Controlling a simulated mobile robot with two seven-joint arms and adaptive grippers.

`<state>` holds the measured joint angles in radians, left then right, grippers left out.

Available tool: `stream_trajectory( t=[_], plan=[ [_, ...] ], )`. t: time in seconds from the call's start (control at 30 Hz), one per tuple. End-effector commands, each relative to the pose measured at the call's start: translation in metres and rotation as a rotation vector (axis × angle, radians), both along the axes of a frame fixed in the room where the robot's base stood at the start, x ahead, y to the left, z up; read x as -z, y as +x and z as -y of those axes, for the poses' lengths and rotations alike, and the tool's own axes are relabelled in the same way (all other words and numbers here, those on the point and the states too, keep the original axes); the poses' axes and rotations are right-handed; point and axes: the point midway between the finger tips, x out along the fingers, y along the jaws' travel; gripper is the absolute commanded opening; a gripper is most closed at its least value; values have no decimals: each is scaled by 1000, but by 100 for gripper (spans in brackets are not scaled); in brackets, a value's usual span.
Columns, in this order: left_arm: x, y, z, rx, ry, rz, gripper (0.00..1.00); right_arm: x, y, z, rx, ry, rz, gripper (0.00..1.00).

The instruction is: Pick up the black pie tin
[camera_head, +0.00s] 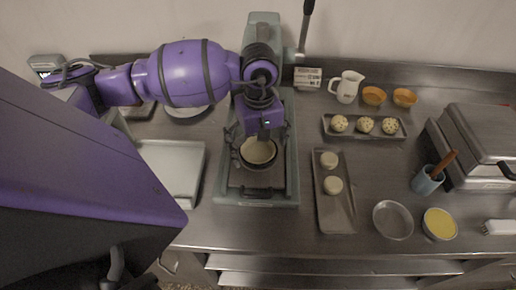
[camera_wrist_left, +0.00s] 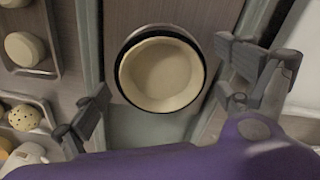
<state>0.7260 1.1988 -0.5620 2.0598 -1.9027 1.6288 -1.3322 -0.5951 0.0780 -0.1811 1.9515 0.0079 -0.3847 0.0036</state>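The black pie tin (camera_wrist_left: 199,47) holds a pale pastry shell (camera_wrist_left: 161,73). In the head view the tin and its shell (camera_head: 258,152) sit on the plate of the grey-green press (camera_head: 290,170). My left gripper (camera_head: 258,150) is directly above the tin, pointing down. In the left wrist view its two fingers (camera_wrist_left: 170,95) are wide apart, one on each side of the tin, and I see no contact. Only a thin dark rim of the tin shows around the shell. My right gripper is not in view.
The press's upright and lever (camera_head: 307,25) stand close behind my left gripper. A tray with two pale rounds (camera_head: 333,215) lies right of the press. A tray with several speckled balls (camera_head: 328,130) is behind it. A pale tray (camera_head: 170,165) lies left.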

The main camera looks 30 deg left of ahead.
Motion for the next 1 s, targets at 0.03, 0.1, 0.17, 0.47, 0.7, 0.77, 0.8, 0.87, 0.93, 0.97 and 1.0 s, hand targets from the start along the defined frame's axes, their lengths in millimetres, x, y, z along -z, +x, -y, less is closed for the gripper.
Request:
stream_trajectory(
  t=[0.03,0.1,0.17,0.47,0.7,0.77,0.8,0.87,0.93,0.97,1.0],
  plan=[
    [0,0,0,0,0,0,88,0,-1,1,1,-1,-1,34],
    [0,0,0,0,0,0,79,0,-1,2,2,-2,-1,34],
    [0,0,0,0,0,0,71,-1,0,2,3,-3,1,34],
    [-1,0,0,0,0,0,50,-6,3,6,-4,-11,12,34],
    [-6,1,0,0,0,1,50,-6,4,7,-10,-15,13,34],
    [-10,1,0,0,1,2,50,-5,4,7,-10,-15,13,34],
    [-14,1,0,0,1,2,50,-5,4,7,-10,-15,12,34],
    [-20,1,0,-1,1,2,50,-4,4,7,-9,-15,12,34],
    [-29,1,0,-1,1,3,50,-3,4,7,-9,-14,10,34],
    [-33,1,0,0,0,3,50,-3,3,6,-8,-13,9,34],
    [-36,-2,3,3,0,2,50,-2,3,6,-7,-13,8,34]
  ],
)
